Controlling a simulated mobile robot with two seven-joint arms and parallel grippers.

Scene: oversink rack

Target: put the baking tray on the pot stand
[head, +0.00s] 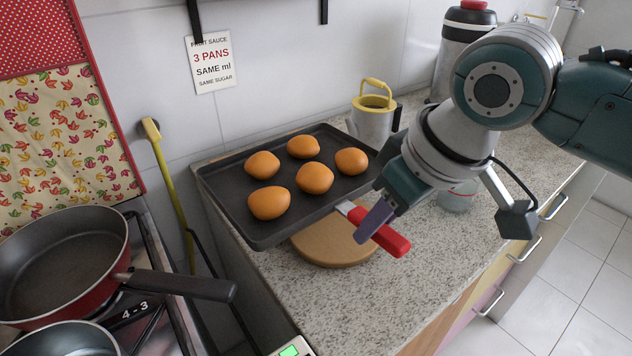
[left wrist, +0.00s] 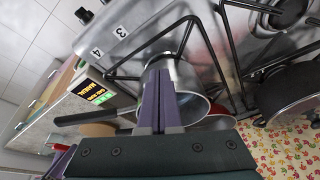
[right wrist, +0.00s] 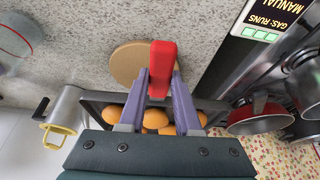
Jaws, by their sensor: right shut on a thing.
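My right gripper (head: 372,220) is shut on this handle. In the right wrist view, the fingers (right wrist: 160,90) sit on either side of the red handle (right wrist: 162,62). The pot stand, a round wooden disc (head: 335,250), lies on the counter partly hidden under the tray's near right side. It also shows in the right wrist view (right wrist: 128,62). The tray appears to be above it; contact cannot be seen. My left gripper (left wrist: 160,85) is shut and empty over the stove.
A red frying pan (head: 65,260) and a saucepan (head: 65,342) stand on the stove at left. A yellow-handled metal jug (head: 372,122) stands behind the tray, with a glass jar (head: 458,197) to the right. The front counter is clear.

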